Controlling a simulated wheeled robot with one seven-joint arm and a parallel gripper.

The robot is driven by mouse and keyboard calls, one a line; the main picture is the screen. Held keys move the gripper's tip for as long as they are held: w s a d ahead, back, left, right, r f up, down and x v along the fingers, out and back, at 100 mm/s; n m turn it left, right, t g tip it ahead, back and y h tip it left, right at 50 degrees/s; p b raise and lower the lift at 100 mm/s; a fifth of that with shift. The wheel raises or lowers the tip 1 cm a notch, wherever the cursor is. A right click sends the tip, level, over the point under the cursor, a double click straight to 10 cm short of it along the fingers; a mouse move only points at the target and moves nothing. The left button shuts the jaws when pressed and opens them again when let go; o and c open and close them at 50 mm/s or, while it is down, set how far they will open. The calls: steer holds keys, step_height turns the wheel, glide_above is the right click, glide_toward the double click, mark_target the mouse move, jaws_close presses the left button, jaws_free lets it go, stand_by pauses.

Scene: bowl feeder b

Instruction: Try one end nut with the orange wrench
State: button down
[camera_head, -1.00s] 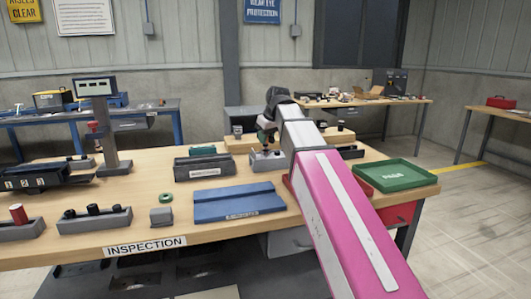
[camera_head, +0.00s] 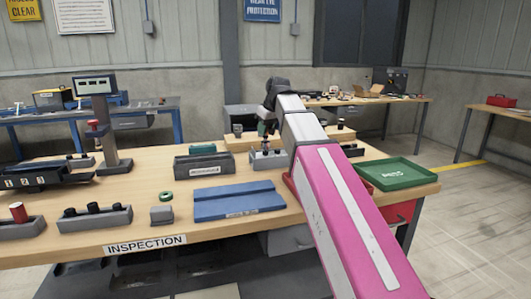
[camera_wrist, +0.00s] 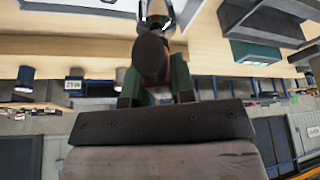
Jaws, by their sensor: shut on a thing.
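My gripper (camera_head: 266,127) is over the back middle of the inspection bench, above a small grey block with fittings (camera_head: 268,158). In the wrist view its green fingers (camera_wrist: 155,85) are shut on a dark, round-ended handle (camera_wrist: 150,58). A shiny metal part (camera_wrist: 158,12) shows beyond the handle. In the head view the held tool is small and partly hidden by my wrist. Whether it touches a nut on the block cannot be told.
A blue tray (camera_head: 238,202), a grey-green box (camera_head: 204,165) and a green tray (camera_head: 390,174) lie around the block. A gauge stand (camera_head: 106,130) rises at left. A grey rack with black pegs (camera_head: 95,217) is at front left. The front centre edge is clear.

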steer(key=shift+r, duration=1.1)
